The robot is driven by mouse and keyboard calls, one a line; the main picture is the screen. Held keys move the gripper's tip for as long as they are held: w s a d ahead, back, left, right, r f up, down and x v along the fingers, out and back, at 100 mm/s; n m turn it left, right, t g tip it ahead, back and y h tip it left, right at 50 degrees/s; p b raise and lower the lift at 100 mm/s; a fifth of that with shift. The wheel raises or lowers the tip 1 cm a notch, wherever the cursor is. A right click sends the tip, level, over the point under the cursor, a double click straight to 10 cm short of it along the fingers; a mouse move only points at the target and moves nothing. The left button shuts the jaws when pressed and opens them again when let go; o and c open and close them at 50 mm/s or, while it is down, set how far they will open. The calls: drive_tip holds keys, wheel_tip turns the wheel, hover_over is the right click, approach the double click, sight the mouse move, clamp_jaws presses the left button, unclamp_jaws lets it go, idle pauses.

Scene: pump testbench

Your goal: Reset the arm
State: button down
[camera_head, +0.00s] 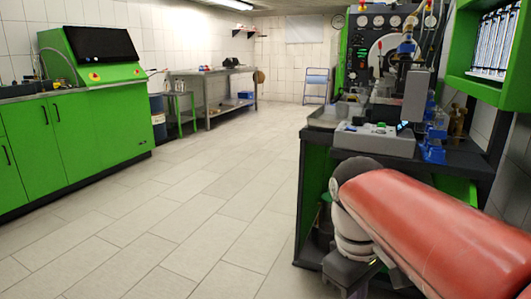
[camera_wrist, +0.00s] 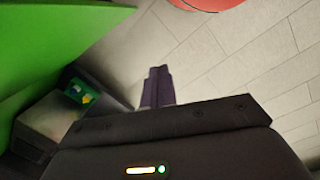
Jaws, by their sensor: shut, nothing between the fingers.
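My gripper (camera_wrist: 158,72) shows in the wrist view, its two dark fingers close together and pointing up the picture. The fingers are shut with nothing between them. Behind them is the pale tiled floor. In the head view my arm, with a red cover, reaches in from the lower right in front of the test bench (camera_head: 308,195). My gripper cannot be made out in the head view.
A grey device (camera_head: 374,139) and blue parts (camera_head: 432,150) stand on the bench top. A green wall cabinet (camera_head: 472,84) hangs at the right. Green cabinets (camera_head: 75,143) line the left side. A metal workbench (camera_head: 213,72) stands at the back. The tiled floor (camera_head: 190,220) between is clear.

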drive_tip(key=s+f+m+t+y, duration=0.1)
drive_tip(key=s+f+m+t, duration=0.4)
drive_tip(key=m+t, duration=0.1)
drive_tip(key=shift+s+d+f+m, duration=0.2)
drive_tip(key=shift+s+m, duration=0.15)
drive_tip(key=shift+m, duration=0.15)
drive_tip(key=c, duration=1.4)
unclamp_jaws()
drive_tip(key=shift+d, duration=0.15)
